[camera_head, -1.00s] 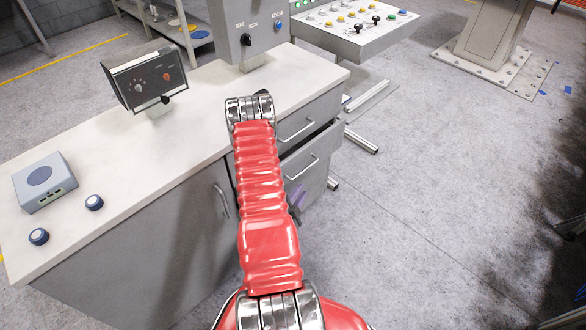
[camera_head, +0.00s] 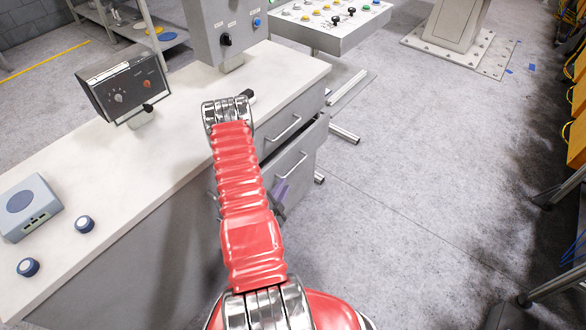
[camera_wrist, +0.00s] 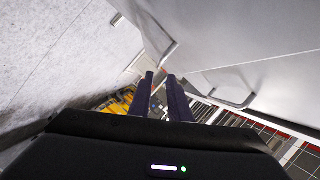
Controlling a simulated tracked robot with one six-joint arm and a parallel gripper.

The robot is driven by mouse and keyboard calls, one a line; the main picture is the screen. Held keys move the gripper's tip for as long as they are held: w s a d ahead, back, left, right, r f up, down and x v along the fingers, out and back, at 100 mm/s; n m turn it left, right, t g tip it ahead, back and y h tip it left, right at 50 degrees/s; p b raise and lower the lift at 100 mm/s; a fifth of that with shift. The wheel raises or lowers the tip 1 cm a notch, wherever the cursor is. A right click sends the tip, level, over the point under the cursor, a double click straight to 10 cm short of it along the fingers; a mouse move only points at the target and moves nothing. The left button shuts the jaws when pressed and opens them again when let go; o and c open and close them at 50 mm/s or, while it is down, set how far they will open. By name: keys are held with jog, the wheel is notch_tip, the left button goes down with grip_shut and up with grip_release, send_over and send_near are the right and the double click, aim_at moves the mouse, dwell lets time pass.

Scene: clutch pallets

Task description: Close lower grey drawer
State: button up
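The lower grey drawer (camera_head: 304,152) stands part-way out of the bench in the head view, with a dark gap above its front. Its bar handle (camera_head: 291,166) is on that front. My gripper (camera_head: 279,190) is low beside the drawer front, partly hidden behind my red arm. In the wrist view the two dark fingers of my gripper (camera_wrist: 160,77) are a little apart with nothing between them. Grey panels with handles fill the upper right there; I cannot tell which panel is the lower drawer. Contact with the drawer cannot be made out.
The upper drawer (camera_head: 300,118) looks shut. The white bench top (camera_head: 180,130) carries a control box (camera_head: 124,85), a grey device (camera_head: 28,208) and two round knobs. A button console (camera_head: 330,35) stands behind. Open floor (camera_head: 420,170) lies to the right; orange objects (camera_head: 578,120) line the right edge.

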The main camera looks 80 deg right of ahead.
aim_at(294, 167)
jog(key=x, duration=1.3)
jog(key=shift+s, duration=0.1)
jog(key=shift+c, duration=0.5)
grip_shut()
jog(key=shift+f, duration=0.1)
